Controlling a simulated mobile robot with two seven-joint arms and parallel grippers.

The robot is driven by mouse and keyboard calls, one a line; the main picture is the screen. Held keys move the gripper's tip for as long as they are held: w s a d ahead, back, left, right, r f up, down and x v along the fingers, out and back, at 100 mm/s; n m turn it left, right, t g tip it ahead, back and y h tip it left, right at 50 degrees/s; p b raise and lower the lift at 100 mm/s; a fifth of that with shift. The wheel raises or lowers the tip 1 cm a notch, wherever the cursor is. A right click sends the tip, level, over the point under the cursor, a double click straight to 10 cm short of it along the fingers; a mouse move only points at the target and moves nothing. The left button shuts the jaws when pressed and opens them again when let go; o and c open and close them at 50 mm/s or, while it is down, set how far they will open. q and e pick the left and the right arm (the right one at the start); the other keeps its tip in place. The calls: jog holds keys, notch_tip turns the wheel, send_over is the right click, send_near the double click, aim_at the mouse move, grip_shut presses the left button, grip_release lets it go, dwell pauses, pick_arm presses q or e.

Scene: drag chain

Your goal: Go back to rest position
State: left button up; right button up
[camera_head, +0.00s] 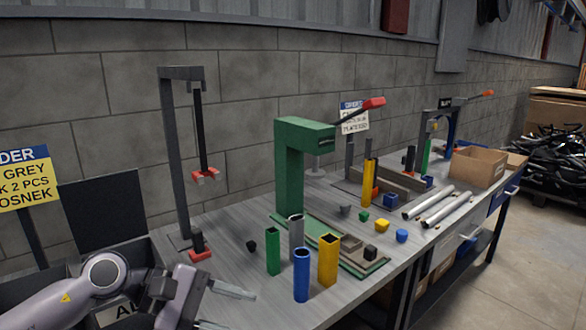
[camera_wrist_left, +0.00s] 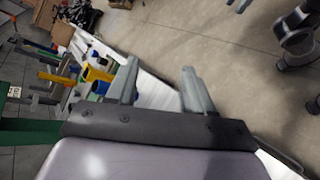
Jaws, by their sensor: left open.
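My left gripper (camera_head: 226,307) is low in the head view, at the table's near edge, in front of the upright tubes. Its two fingers are apart with nothing between them. In the left wrist view the open fingers (camera_wrist_left: 159,72) point over the table edge, with bare floor beyond. The work table (camera_head: 225,235) carries a green press (camera_head: 290,165). My right gripper is in neither view.
Silver rods (camera_head: 437,212) and a cardboard box (camera_head: 478,166) are farther right. A grey stand (camera_head: 172,150) rises at left.

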pick_arm(q)
jog(key=d+r+n+t+h, duration=0.4)
jog(key=r+n+t, duration=0.55)
jog(key=n, duration=0.95)
jog(key=s+a+f+n+t+y, duration=0.15)
jog(key=a+f+n+y, duration=0.6)
jog(key=n, duration=0.75)
jog(key=s+a+f+n+t+y, duration=0.15)
jog(key=a+f+n+y, duration=0.55)
jog(key=n, duration=0.7)
jog(key=s+a+f+n+g+y, duration=0.1)
jog(key=s+f+n+g, duration=0.55)
jog(key=s, duration=0.45)
jog(key=s+a+f+n+g+y, duration=0.1)
jog(key=s+f+n+g, duration=0.45)
jog(key=s+f, duration=0.35)
jog(key=w+d+f+t+h, duration=0.2)
jog(key=w+f+t, duration=0.3)
jog(key=f+t, duration=0.2)
jog(key=shift+w+d+f+t, duration=0.3)
jog(key=shift+d+f+t, duration=0.05)
jog(key=shift+d+f, duration=0.05)
